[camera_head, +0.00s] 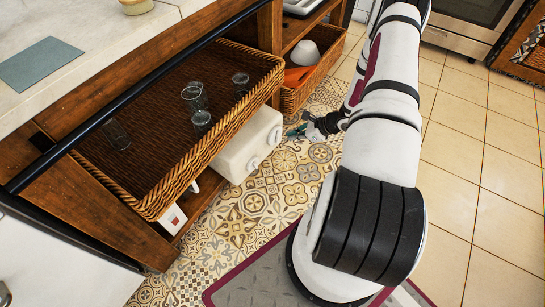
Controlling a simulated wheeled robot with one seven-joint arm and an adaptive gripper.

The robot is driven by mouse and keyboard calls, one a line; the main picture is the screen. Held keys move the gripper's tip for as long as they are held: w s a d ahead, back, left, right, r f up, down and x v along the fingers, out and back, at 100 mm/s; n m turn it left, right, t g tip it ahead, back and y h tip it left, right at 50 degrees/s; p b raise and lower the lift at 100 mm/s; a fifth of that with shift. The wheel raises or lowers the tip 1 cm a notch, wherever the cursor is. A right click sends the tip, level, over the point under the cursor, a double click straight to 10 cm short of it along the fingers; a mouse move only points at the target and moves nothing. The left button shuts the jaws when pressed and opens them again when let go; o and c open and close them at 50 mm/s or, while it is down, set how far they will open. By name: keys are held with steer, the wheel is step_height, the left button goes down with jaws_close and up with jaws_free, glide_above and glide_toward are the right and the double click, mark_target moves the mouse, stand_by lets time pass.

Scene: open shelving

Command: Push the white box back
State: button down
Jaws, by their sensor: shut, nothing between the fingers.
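The white box (247,146) sits low in the open shelving, below the wicker basket, with its front sticking out past the basket's edge. Round knob-like parts show on its front face. Its rear and upper side are hidden under the basket. My gripper (296,131) is low over the patterned floor, just right of the box's right end, with its tips pointing left towards it. It is shut and holds nothing. A small gap seems to lie between the tips and the box, but I cannot tell if they touch.
The wicker basket (151,204) above holds several glasses (201,121). A white item with a dark mark (173,219) stands on the lower shelf left of the box. Another basket (297,97) with a white bowl (305,53) is behind. Tiled floor (480,150) on the right is clear.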

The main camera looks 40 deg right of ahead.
step_height(320, 180, down, 7)
steer(key=s+m+b, duration=0.1)
steer(key=s+m, duration=0.1)
steer(key=s, duration=0.1)
steer(key=b, duration=0.6)
glide_toward(265, 153)
steer(key=shift+h, duration=0.3)
steer(key=shift+x, duration=2.2)
steer(key=shift+a+r, duration=0.1)
steer(key=shift+a, duration=0.1)
